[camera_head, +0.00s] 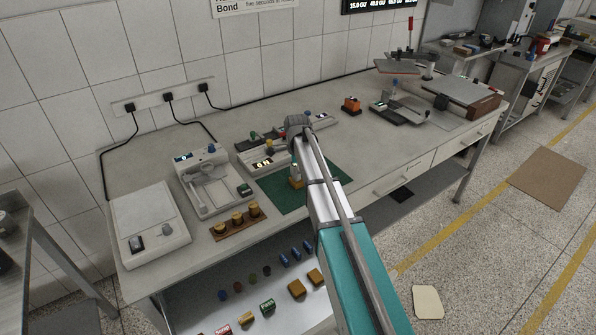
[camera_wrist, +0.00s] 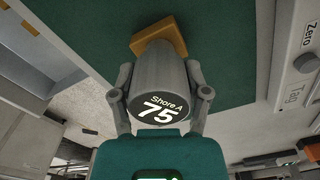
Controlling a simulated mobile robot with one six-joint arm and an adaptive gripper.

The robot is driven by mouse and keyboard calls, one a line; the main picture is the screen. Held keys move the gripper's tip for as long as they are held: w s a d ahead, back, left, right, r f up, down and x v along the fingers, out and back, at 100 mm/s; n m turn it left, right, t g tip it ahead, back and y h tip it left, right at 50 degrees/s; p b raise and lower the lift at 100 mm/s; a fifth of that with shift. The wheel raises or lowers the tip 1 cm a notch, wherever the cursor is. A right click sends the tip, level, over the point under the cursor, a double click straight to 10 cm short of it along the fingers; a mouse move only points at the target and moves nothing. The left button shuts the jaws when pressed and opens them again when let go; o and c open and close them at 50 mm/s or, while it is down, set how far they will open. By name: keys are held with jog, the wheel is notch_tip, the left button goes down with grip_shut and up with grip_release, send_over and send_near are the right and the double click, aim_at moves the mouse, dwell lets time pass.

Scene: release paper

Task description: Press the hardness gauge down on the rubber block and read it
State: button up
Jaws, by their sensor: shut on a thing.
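The hardness gauge (camera_wrist: 158,85) is a grey cylinder in the wrist view. Its dark round face reads "Shore A 75" in white. My gripper (camera_wrist: 160,80) is shut on it, with one finger at each side. The tan rubber block (camera_wrist: 144,42) shows just beyond the gauge's far end, on the green mat. The gauge overlaps the block, and the contact itself is hidden. In the head view the block (camera_head: 296,183) is on the green mat beside my arm. My arm hides most of the gauge there.
The green mat (camera_head: 277,194) lies on the long bench. A wooden rack with several brass weights (camera_head: 237,220) and a white scale (camera_head: 150,225) are to the left.

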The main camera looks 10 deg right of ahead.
jog(key=o, duration=1.1)
jog(key=shift+o, duration=0.2)
jog(key=shift+r, duration=0.15)
